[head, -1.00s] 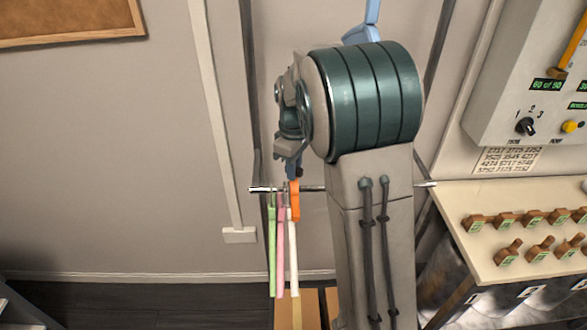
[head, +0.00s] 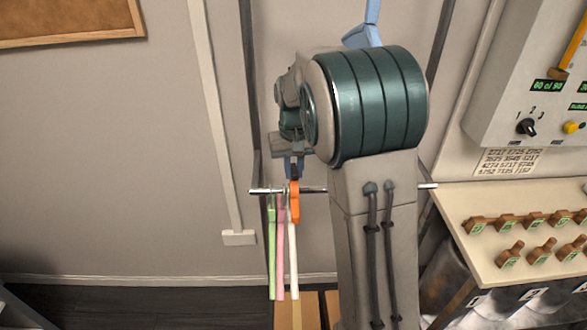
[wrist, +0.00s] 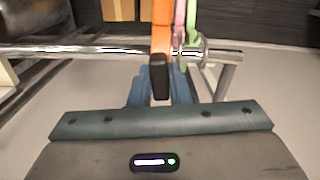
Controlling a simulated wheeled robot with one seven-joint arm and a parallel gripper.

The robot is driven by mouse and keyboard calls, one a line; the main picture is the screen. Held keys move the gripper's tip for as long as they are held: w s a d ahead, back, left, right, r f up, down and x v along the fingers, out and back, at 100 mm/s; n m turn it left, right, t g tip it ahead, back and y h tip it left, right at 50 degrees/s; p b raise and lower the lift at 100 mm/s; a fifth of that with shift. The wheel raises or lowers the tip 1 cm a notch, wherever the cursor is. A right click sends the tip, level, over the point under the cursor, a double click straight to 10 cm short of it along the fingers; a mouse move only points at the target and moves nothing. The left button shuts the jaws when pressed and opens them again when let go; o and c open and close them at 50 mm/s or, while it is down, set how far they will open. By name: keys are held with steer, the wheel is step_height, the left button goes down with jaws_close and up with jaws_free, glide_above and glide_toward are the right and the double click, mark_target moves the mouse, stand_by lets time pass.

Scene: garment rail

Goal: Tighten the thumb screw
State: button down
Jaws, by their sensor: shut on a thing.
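An orange piece (head: 295,204) sits on the chrome rail (head: 315,189), beside the hanging coloured strips. In the wrist view the orange piece (wrist: 162,40) meets the rail, with a black thumb screw (wrist: 158,76) in front of it. My gripper (head: 293,172) is at the rail, just above the orange piece in the head view. In the wrist view its blue fingers (wrist: 160,92) stand on both sides of the thumb screw, shut on it. The screw's thread and the contact faces are hidden.
Green (head: 272,250), pink (head: 281,250) and white (head: 293,255) strips hang close together under the rail's left end. My arm hides part of the rail. A bench with wooden pegs (head: 535,220) and a control panel (head: 540,80) stand at the right.

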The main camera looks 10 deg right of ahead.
mark_target(294, 168)
steer(key=shift+m, duration=0.6)
steer(key=c, duration=1.4)
jaws_free()
steer(key=shift+o, duration=0.2)
step_height(294, 168, up, 14)
steer(key=b, duration=0.1)
steer(key=shift+f, duration=0.1)
